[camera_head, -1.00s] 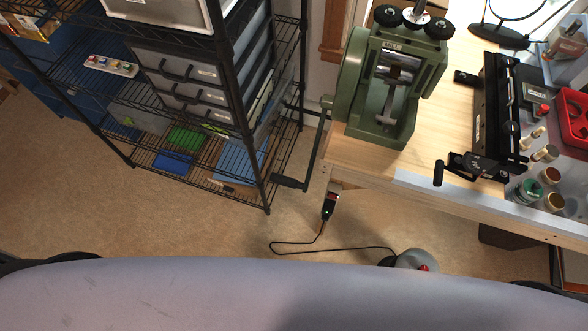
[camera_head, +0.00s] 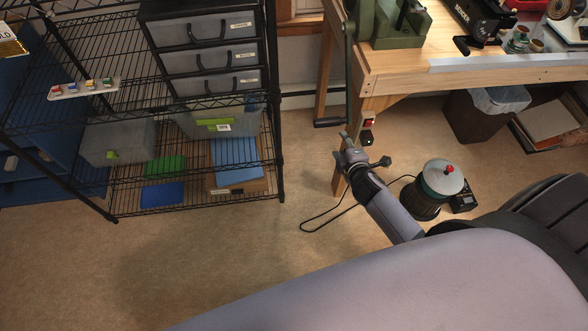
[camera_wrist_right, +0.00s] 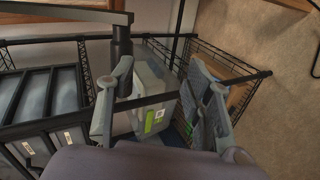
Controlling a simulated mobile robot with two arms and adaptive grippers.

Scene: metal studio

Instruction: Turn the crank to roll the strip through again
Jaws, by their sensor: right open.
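The green rolling mill (camera_head: 402,32) stands on the wooden bench, cut off by the top edge of the head view. Its dark crank arm (camera_head: 349,85) hangs down past the bench's left end. The crank handle (camera_head: 331,123) sticks out to the left at its lower end. My right gripper (camera_head: 361,150) is open and empty, just below and right of the handle. In the right wrist view, my gripper's fingers (camera_wrist_right: 160,75) are spread. A dark bar that looks like the crank handle (camera_wrist_right: 122,45) shows near the left finger; contact cannot be told. No strip is discernible. My left gripper is out of view.
A black wire shelf (camera_head: 200,196) with drawers and bins stands left of the crank. The bench leg (camera_head: 339,180) is close behind my right gripper. A cable and a grey-topped pot-like device (camera_head: 440,178) lie on the floor to the right. Floor before the shelf is clear.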

